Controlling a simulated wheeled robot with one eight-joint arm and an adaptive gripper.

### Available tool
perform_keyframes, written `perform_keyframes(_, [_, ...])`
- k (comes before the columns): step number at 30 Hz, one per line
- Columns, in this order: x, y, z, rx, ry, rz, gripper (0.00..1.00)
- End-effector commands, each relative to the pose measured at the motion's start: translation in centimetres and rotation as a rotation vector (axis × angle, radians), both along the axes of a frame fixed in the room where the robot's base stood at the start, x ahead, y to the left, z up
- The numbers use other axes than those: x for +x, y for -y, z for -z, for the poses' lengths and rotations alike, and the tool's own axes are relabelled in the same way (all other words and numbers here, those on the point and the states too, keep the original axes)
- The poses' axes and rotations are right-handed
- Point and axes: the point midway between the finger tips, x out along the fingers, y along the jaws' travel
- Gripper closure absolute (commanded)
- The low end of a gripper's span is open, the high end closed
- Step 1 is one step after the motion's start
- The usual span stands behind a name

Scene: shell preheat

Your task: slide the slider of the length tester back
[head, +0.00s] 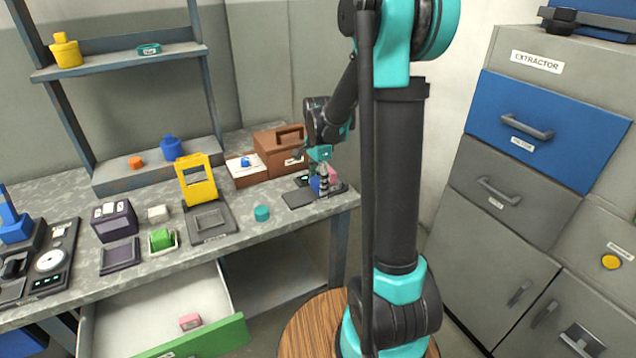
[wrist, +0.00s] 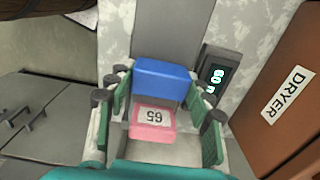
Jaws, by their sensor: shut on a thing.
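The length tester (head: 300,199) stands at the right end of the bench. Its grey bed (wrist: 172,30) runs away from my gripper in the wrist view, with a small lit display (wrist: 217,78) beside it. The blue slider (wrist: 163,80) is on the bed, and it also shows in the head view (head: 316,186). A pink block (wrist: 153,122) labelled 65 lies right by the slider, on the near side in the wrist view. My gripper (wrist: 159,93) is shut on the blue slider, with its green pads at the slider's two sides. The head view (head: 324,184) shows it pointing down there.
A brown dryer (head: 278,141) stands close beside the tester. A teal piece (head: 262,213), a yellow-framed device (head: 199,182) and a green block (head: 162,239) are farther left on the bench. An open drawer (head: 150,310) below holds a pink block (head: 190,322).

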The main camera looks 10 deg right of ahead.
Motion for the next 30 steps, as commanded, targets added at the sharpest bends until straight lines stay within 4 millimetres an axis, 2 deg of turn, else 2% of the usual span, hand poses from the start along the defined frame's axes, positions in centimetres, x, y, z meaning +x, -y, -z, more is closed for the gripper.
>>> perform_keyframes(1, [0.0, 0.0, 0.0, 0.0, 0.0, 0.0, 0.87])
perform_keyframes(4, [0.0, 0.0, 0.0, 0.0, 0.0, 0.0, 1.0])
perform_keyframes(8, [-0.1, -0.3, 0.0, 0.0, 0.0, -0.001, 1.0])
perform_keyframes(15, [-0.9, -2.7, 0.0, 0.0, 0.0, -0.002, 1.0])
perform_keyframes(23, [-0.9, -2.9, 0.0, 0.004, -0.001, -0.001, 1.0])
perform_keyframes(24, [-1.0, -2.9, 0.0, 0.004, -0.001, -0.001, 0.46])
perform_keyframes(28, [-0.9, -2.9, 0.0, 0.003, -0.001, -0.001, 0.29])
perform_keyframes(30, [-0.9, -2.9, 0.0, 0.002, -0.001, -0.001, 0.28])
